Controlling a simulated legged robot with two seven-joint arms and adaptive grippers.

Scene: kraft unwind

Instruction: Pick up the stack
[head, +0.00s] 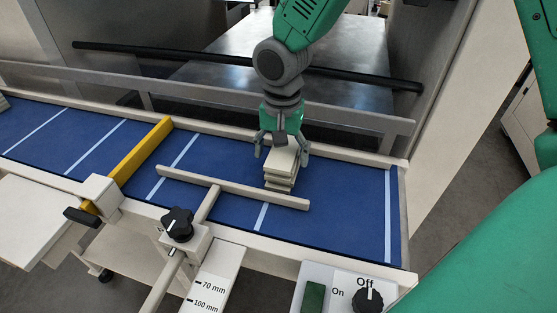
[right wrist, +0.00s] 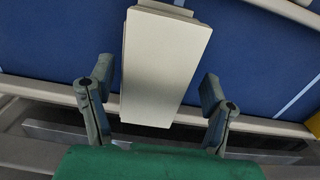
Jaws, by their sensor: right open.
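The stack (head: 279,181) of several cream-white flat blocks stands on the blue conveyor belt (head: 340,205), right of the middle of the head view. Its layers look slightly out of line. My right gripper (head: 282,154) is open, with one finger on each side of the stack's far end. In the right wrist view, the stack's pale top (right wrist: 165,62) reaches between the two open fingers of the gripper (right wrist: 155,92). A gap shows on both sides, and neither finger appears to touch it. I cannot tell how low the fingertips are. My left gripper is not in view.
A yellow bar (head: 140,152) crosses the belt further left. A rail (head: 355,120) runs behind the belt. A control box (head: 335,292) stands in front. The belt right of the stack is clear.

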